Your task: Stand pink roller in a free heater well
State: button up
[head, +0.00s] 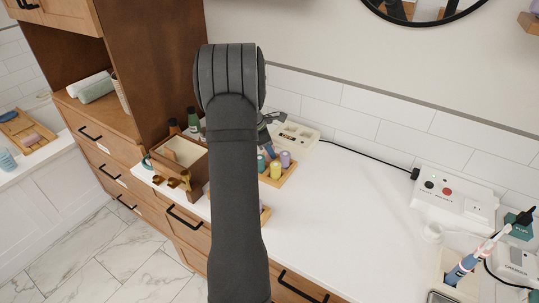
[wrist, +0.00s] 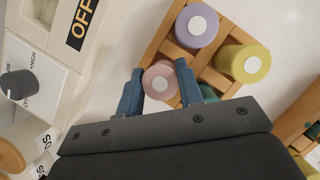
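The pink roller (wrist: 160,80) stands upright between my gripper's two blue fingers (wrist: 158,84) in the wrist view, at the edge of a wooden rack (wrist: 220,78). The fingers flank it closely; whether they press on it cannot be told. My arm hides the pink roller in the head view. The cream heater (head: 296,136) stands behind the rack, against the wall. In the wrist view part of the heater (wrist: 40,75) shows at left, with an OFF label and a dark knob. Its wells are too small to judge in the head view.
A lavender roller (wrist: 197,26), a yellow roller (wrist: 243,63) and a partly hidden teal roller (wrist: 209,94) stand in the rack. A wooden box (head: 180,155) with bottles behind it is to the left. A white power box (head: 453,195) is at right. The middle counter is clear.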

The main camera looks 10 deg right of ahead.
aim_at(273, 147)
jog(key=c, duration=0.4)
jog(key=r, duration=0.6)
jog(key=d+r, duration=0.1)
jog(key=r, duration=0.3)
jog(key=shift+w, duration=0.15)
jog(key=w+d+r+n+t, duration=0.1)
jog(key=d+r+n, duration=0.1)
jog(key=d, duration=0.7)
jog(key=w+d+r+n+t, duration=0.1)
jog(key=d+n, duration=0.1)
jog(key=d, duration=0.6)
jog(key=shift+n, duration=0.3)
jog(key=shift+w+a+f, duration=1.1)
jog(key=shift+w+f, duration=0.45)
jog(key=shift+f, duration=0.25)
jog(key=shift+w+a+f, duration=1.1)
jog(key=shift+w+f, duration=0.4)
jog(key=shift+f, duration=0.35)
jog(key=shift+w+a+f, duration=1.1)
jog(key=shift+w+f, duration=0.45)
jog(key=shift+f, duration=0.25)
